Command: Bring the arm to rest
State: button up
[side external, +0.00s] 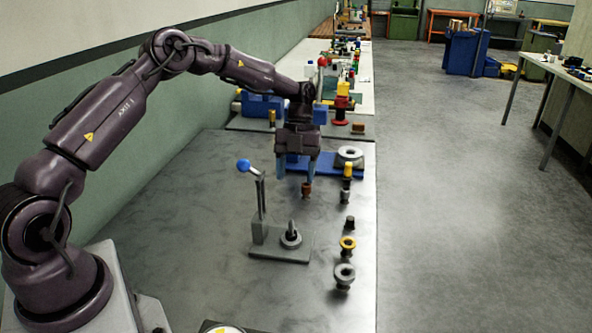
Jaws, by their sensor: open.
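My gripper (296,172) points down over the grey work table (190,245), its two blue-grey fingers spread apart with nothing seen between them. A small brown spool (307,189) shows just below the right fingertip. I cannot tell whether they touch. My arm reaches from the lower left, arches up and bends down to the gripper. A blue base (325,166) lies behind the fingers, partly hidden by them.
A lever fixture with a blue knob (243,166) and a grey base plate (280,250) stands in front of the gripper. Several spools, including a yellow one (347,243) and a grey one (344,275), line the table's right edge. The table's left front is clear.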

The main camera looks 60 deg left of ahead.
jog(key=shift+r, duration=0.2)
jog(key=s+d+r+n+t+y, duration=0.1)
jog(key=s+d+r+n+t, duration=0.3)
jog(key=s+r+n, duration=0.6)
jog(key=s+d+r+n+t+y, duration=0.2)
jog(key=s+d+r+n+t, duration=0.2)
jog(key=s+n, duration=1.2)
notch_tip(320, 180, up, 6)
jog(key=d+n, duration=0.1)
jog(key=d, duration=0.2)
jog(key=shift+s+t, duration=0.35)
jog(key=shift+t, duration=0.05)
